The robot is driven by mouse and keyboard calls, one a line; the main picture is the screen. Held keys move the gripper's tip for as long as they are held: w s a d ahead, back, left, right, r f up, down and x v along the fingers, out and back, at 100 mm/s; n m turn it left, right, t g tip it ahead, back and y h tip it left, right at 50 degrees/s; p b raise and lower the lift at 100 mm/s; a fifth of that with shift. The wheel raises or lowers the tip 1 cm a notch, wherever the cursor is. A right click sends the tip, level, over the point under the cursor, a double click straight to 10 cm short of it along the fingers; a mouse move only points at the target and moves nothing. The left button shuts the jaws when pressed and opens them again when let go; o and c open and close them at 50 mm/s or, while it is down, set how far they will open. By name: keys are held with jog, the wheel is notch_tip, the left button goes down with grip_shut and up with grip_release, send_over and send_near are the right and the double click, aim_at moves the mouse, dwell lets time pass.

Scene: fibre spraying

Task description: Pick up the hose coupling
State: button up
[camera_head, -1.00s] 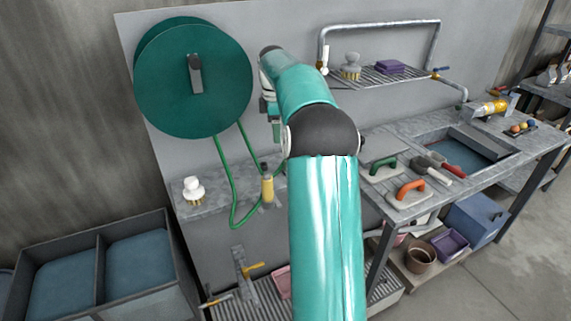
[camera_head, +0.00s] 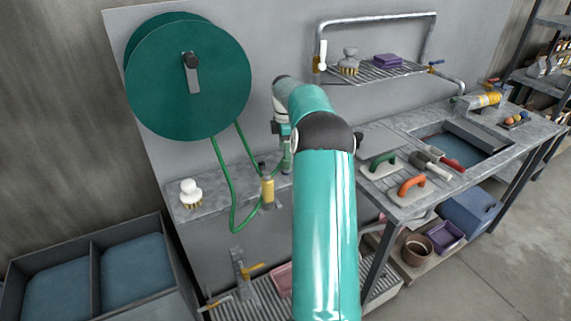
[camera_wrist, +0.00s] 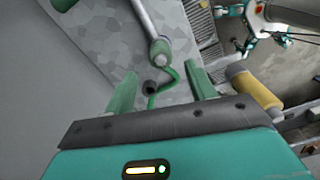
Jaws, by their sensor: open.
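The hose coupling appears to be the yellow cylinder with a dark top (camera_head: 267,187), upright at the front of the wall counter beside the green hose (camera_head: 222,180). In the wrist view the yellow cylinder (camera_wrist: 255,88) lies to the right, outside the right finger and partly covered by my gripper's edge. My gripper (camera_wrist: 162,88) is open, its two green fingers wide apart. A bend of green hose (camera_wrist: 167,78) and a small dark round end show between them in the picture, with nothing gripped. In the head view my gripper is just right of the yellow cylinder, partly hidden by my arm.
A large green hose reel (camera_head: 188,76) hangs on the wall panel. A white-topped brush (camera_head: 190,194) stands on the counter (camera_head: 215,190). A wire shelf (camera_head: 375,70) is above. A bench to the right holds trowels (camera_head: 410,186) and a sink. Blue-bottomed bins (camera_head: 135,262) stand lower left.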

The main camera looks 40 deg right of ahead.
jog(key=shift+s+d+f, duration=0.1)
jog(key=shift+f, duration=1.5)
jog(key=shift+s+d+f, duration=0.1)
jog(key=shift+f, duration=1.45)
jog(key=c, duration=1.1)
jog(key=shift+o, duration=0.2)
jog(key=shift+r, duration=0.1)
jog(key=shift+r, duration=0.5)
notch_tip(320, 180, up, 2)
jog(key=shift+r, duration=0.1)
jog(key=s+a+r, duration=0.9)
jog(key=s, duration=0.2)
jog(key=shift+r, duration=0.35)
